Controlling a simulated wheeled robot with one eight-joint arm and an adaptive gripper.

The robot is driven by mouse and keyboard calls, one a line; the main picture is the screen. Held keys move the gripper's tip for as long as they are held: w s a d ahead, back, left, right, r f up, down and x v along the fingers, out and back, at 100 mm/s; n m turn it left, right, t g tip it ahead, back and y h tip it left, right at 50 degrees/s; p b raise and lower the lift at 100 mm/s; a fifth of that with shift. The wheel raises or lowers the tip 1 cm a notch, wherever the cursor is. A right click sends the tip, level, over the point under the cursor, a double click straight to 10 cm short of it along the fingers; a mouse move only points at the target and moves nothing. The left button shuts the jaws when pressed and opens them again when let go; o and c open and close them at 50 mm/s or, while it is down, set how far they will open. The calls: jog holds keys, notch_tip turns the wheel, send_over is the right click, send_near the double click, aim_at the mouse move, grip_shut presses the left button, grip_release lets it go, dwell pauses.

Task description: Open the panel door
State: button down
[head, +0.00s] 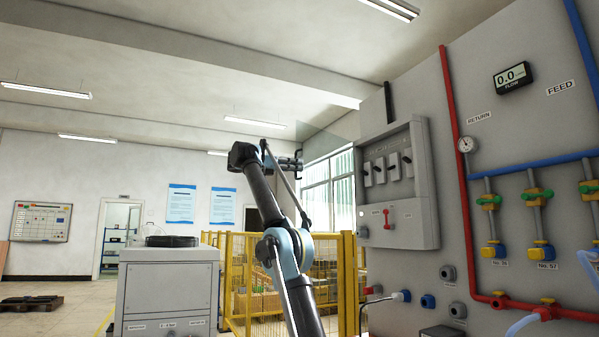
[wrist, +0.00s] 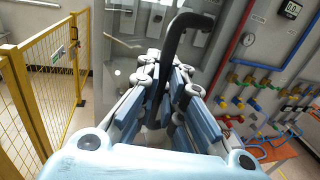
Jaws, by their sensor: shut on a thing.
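The grey electrical panel (head: 425,185) is on the wall at right in the head view, with several switches and a red lever on its face. A see-through pane that looks like its door (head: 316,127) stands out to the left of the box, at an angle to it. The pane is faint, so its exact angle is hard to tell. My gripper (head: 293,162) is raised beside the pane. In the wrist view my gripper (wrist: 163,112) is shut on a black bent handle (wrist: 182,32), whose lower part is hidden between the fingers.
A yellow mesh fence (head: 255,275) stands behind my arm; it also shows at left in the wrist view (wrist: 50,90). A grey cabinet (head: 170,285) is at left. Red and blue pipes with valves (head: 535,200) run along the wall at right.

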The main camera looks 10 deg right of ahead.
jog(key=shift+w+a+r, duration=0.1)
jog(key=shift+w+r, duration=0.05)
dwell(0.4)
jog(key=c, duration=2)
grip_release()
jog(key=shift+o, duration=0.2)
